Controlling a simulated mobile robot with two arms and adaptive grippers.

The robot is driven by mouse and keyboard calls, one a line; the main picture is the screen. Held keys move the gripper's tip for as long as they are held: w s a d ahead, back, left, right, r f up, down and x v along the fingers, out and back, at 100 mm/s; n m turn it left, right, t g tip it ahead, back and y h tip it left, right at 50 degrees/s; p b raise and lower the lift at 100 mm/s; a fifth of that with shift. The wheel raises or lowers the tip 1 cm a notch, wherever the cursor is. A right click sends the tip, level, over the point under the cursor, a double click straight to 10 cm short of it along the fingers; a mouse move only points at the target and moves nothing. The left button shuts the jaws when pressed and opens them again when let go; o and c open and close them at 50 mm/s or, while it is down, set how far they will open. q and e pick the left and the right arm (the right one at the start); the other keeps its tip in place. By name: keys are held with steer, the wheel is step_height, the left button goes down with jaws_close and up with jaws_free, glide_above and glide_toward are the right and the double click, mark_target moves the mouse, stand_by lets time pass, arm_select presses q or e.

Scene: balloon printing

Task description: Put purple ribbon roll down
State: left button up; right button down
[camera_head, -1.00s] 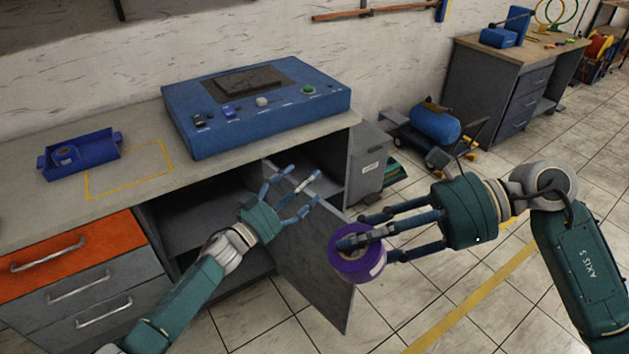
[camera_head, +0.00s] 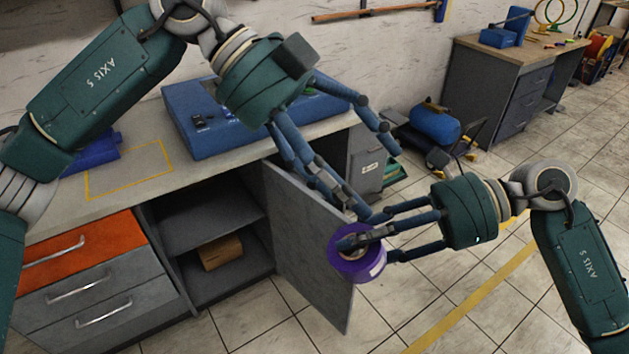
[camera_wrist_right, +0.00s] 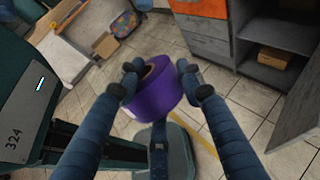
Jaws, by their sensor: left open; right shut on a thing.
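The purple ribbon roll (camera_head: 357,266) is in my right gripper (camera_head: 372,240), in front of the open cabinet door. In the right wrist view the roll (camera_wrist_right: 158,92) sits between the fingers of my right gripper (camera_wrist_right: 160,82), which are shut on it. My left gripper (camera_head: 375,170) is open and empty. Its fingers point down and right, above and close to the roll. Whether its lowest fingertip touches the roll or the right gripper's fingers I cannot tell.
The cabinet door (camera_head: 305,240) stands open; a brown box (camera_head: 221,252) lies inside. The blue machine (camera_head: 200,125) and a blue tray (camera_head: 92,152), partly hidden by my left arm, are on the bench. The yellow-outlined bench area (camera_head: 130,172) is clear.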

mark_target(364, 268)
arm_select(q)
steer(key=a+f+t+y, duration=0.1)
steer(key=a+t+y, duration=0.15)
steer(key=a, duration=0.25)
steer(key=s+x, duration=0.1)
steer(key=x, duration=1.1)
steer(key=shift+a+n+g+y, duration=0.25)
steer(key=shift+n+g+y, duration=0.1)
steer(key=shift+n, duration=0.05)
steer(key=shift+s+f, duration=0.1)
steer(key=c, duration=1.1)
steer(key=o, duration=1.1)
